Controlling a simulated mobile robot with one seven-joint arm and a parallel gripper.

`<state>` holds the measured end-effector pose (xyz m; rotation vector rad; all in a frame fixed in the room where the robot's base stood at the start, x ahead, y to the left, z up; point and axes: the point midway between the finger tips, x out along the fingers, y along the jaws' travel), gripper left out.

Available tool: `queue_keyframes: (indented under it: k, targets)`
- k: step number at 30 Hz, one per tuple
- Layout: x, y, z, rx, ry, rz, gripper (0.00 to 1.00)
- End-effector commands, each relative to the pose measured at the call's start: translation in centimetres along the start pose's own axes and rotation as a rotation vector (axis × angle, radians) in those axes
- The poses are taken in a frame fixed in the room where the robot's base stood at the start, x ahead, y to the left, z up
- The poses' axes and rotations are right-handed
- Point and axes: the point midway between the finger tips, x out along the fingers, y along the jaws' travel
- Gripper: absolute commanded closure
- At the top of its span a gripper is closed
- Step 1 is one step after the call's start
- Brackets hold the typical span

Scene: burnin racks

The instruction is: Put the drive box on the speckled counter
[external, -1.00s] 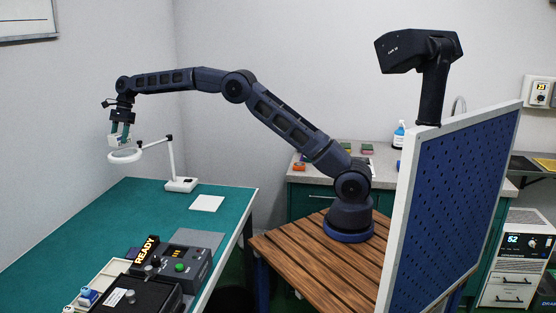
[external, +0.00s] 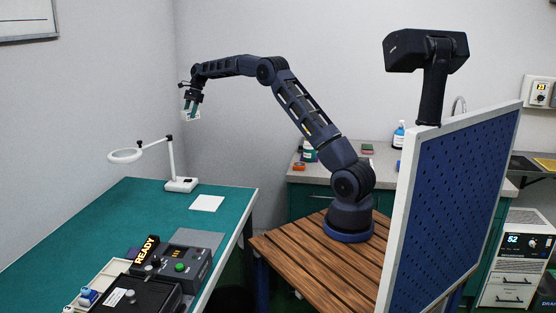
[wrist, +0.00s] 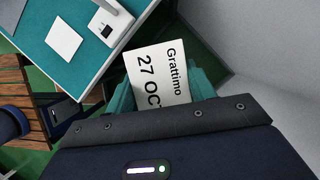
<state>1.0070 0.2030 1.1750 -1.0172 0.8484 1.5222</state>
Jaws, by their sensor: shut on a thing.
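My gripper (external: 192,108) is shut on a small white box (external: 190,116), held in the air above the far end of the green bench. In the wrist view the box (wrist: 158,72) shows a white label reading "Grattimo 27 OC", the rest of the line hidden, between the teal fingers of my gripper (wrist: 165,92). I take it for the drive box. The speckled counter (external: 306,176) stands against the back wall, behind my arm's base, with a grey top over green cabinets. My gripper is left of the counter and well above it.
Small coloured items, a dark jar (external: 309,153) and a blue-white bottle (external: 399,135) stand on the counter. A magnifier lamp (external: 172,165) rises from the green bench (external: 140,205). A blue pegboard panel (external: 450,200) hides the counter's right part.

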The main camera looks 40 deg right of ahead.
Motion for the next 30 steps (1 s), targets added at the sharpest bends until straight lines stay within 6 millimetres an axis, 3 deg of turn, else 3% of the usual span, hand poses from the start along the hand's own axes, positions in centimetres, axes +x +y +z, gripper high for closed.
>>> queue_keyframes:
  k: [1,3,14,23,30]
  targets:
    - [-1.0,0.0,-2.4,0.02,0.0,-0.007,0.72]
    - [-2.2,0.0,-5.2,0.039,0.0,-0.016,0.72]
    - [-8.2,2.0,-19.7,0.143,0.0,-0.058,0.72]
    - [-13.1,5.8,-31.4,0.232,0.001,-0.096,0.72]
    - [-16.8,10.3,-40.2,0.305,0.001,-0.126,0.72]
